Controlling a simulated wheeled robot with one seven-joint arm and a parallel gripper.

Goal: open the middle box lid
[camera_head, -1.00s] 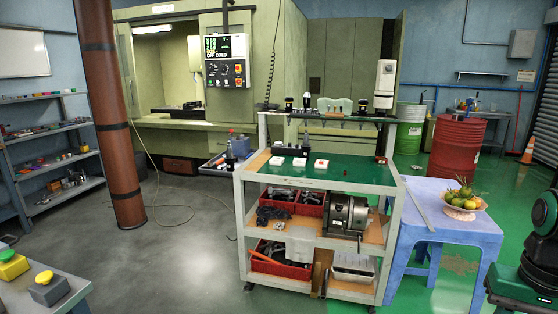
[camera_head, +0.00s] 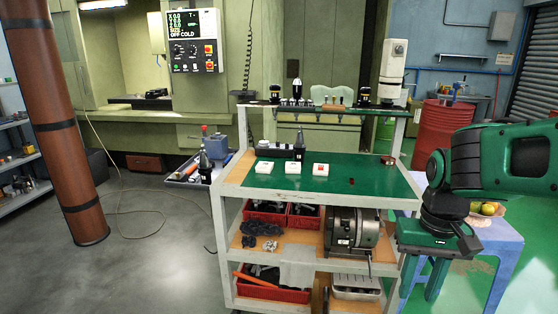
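Three small white boxes stand in a row on the green top of the cart (camera_head: 370,185). They are the left box (camera_head: 264,167), the middle box (camera_head: 292,168) and the right box (camera_head: 320,170), which has a red mark on top. The boxes are too small to make out the lid edges, but all look closed. My gripper (camera_head: 421,278) hangs at the right, pointing down, with its two green fingers apart and nothing between them. It is to the right of the cart in the picture, well away from the boxes.
A dark tool holder (camera_head: 285,151) stands just behind the boxes. A raised rack (camera_head: 330,108) with several tool holders spans the cart's back. A blue table (camera_head: 490,235) with a fruit bowl is at the right, partly behind my arm.

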